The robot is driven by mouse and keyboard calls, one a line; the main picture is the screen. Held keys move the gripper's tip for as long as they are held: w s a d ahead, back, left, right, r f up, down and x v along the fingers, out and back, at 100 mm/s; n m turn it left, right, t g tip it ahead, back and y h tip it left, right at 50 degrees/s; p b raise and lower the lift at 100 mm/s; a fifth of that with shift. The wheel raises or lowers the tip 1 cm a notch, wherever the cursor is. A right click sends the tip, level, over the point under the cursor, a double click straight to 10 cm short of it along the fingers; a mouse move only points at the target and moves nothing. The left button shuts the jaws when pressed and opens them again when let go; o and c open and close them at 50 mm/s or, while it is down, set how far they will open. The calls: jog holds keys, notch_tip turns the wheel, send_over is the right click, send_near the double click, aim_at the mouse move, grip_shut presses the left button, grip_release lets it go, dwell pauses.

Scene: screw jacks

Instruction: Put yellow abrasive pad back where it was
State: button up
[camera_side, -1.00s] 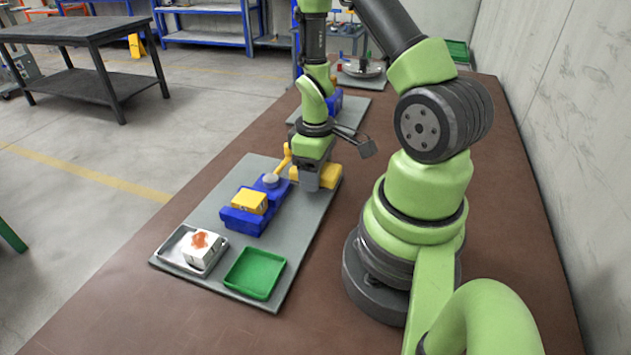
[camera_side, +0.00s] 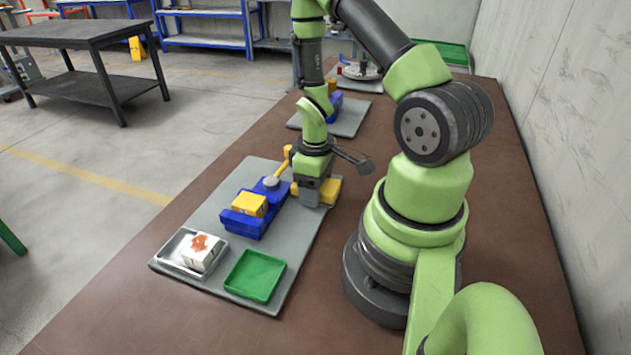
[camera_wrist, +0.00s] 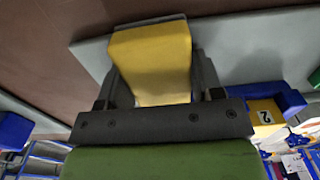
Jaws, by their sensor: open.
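The yellow abrasive pad (camera_wrist: 152,65) sits between the two fingers of my gripper (camera_wrist: 155,80) in the wrist view. In the side view my gripper (camera_side: 311,196) is low over the grey board, and yellow parts of what looks like the pad (camera_side: 330,189) show on either side of the fingers. The jaws are open around the pad. The fingers hide its middle in the side view, and I cannot tell whether they touch it.
A blue screw jack (camera_side: 245,218) with a yellow block (camera_side: 249,205) stands left of my gripper on the grey board (camera_side: 210,212). A metal tray (camera_side: 172,258) holding a stained white block (camera_side: 202,252) and an empty green tray (camera_side: 255,277) lie at the near end.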

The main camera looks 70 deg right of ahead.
jog(key=shift+o, duration=0.4)
jog(key=shift+d+r, duration=0.1)
jog(key=shift+r, duration=0.35)
jog(key=w+a+r+m+t, duration=0.15)
jog(key=a+r, duration=0.25)
jog(key=r, duration=0.7)
jog(key=a+r+m+t, duration=0.1)
jog(key=a+r+t, duration=0.15)
jog(key=r, duration=0.85)
jog(key=s+a+r+m+t+y, duration=0.1)
jog(key=s+a+r+t+y, duration=0.1)
jog(key=s+a+r, duration=0.3)
jog(key=a+r+t, duration=0.1)
jog(key=a+r, duration=0.1)
jog(key=a, duration=0.2)
jog(key=shift+s+a+r, duration=0.15)
jog(key=shift+s+a, duration=0.05)
jog(key=shift+s, duration=0.2)
